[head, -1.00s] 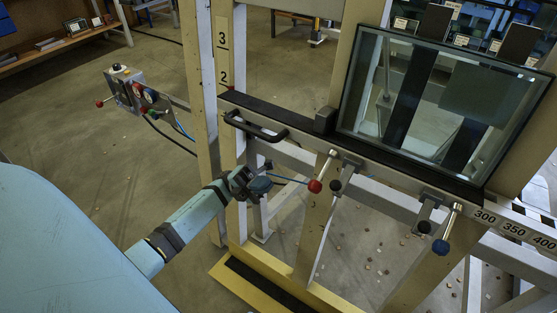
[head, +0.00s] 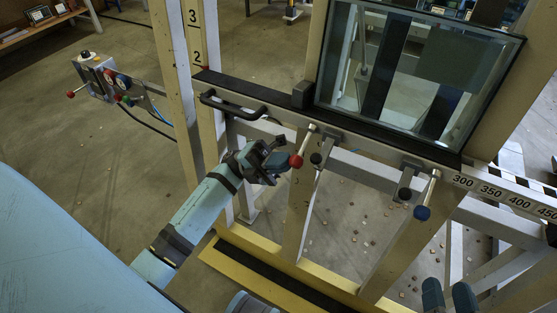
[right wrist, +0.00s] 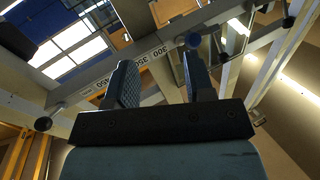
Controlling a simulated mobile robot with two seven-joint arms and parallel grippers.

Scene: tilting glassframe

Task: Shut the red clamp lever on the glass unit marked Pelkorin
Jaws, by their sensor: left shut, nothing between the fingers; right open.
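The glass unit (head: 400,110) stands tilted in its frame on the black-topped rail; no Pelkorin mark is readable. Below its left part, the red-knobbed clamp lever (head: 297,161) hangs down from the rail, its metal shaft slanting down-left. A blue-knobbed lever (head: 422,212) hangs further right. My left gripper (head: 277,155) is shut and empty, just left of the red knob; I cannot tell whether they touch. My right gripper (head: 448,292) is open and empty at the bottom right, below the rail. In the right wrist view its fingers (right wrist: 157,62) are spread apart.
A black handle (head: 240,118) sticks out from the rail at left, above my left arm. A numbered scale (head: 505,197) runs along the rail at right. A control box (head: 105,80) stands at far left. Yellow base beams (head: 290,262) and frame posts stand below the rail.

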